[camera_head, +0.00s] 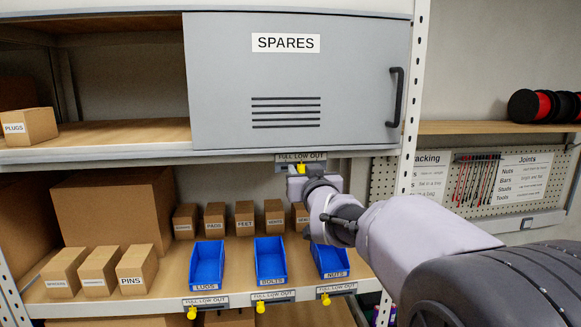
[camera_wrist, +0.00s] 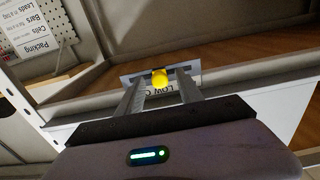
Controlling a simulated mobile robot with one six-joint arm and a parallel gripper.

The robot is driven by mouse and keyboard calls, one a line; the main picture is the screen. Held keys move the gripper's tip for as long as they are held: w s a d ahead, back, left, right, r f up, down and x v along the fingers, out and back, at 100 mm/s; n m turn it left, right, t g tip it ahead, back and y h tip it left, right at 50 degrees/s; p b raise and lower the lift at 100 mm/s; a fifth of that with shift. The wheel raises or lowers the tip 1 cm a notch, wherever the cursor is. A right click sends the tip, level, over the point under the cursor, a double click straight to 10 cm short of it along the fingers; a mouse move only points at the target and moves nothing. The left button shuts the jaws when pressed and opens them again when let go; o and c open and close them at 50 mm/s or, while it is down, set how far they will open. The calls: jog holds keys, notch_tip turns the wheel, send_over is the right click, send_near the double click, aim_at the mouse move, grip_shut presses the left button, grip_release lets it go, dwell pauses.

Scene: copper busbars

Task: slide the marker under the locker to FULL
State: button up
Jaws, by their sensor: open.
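The grey locker (camera_head: 298,85) marked SPARES is closed and has a black handle at its right. Under its front edge is a FULL / LOW / OUT strip (camera_head: 312,157). Its yellow marker (camera_head: 301,168) stands near the middle, about at LOW. In the wrist view the marker (camera_wrist: 160,79) shows as a yellow knob on a grey slotted plate. My gripper (camera_wrist: 160,88) is open, with one finger on each side of the marker and a gap on both sides. In the head view my gripper (camera_head: 302,184) is just below the strip, mostly hidden by my wrist.
Three blue bins (camera_head: 208,265) labelled LUGS, BOLTS and NUTS stand on the shelf below, each with its own strip and yellow marker (camera_head: 260,307). Cardboard boxes (camera_head: 137,266) stand behind and to the left. A white rack post (camera_head: 411,110) rises right of the locker.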

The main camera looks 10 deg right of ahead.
jog(key=shift+c, duration=0.4)
grip_shut()
dwell(1.1)
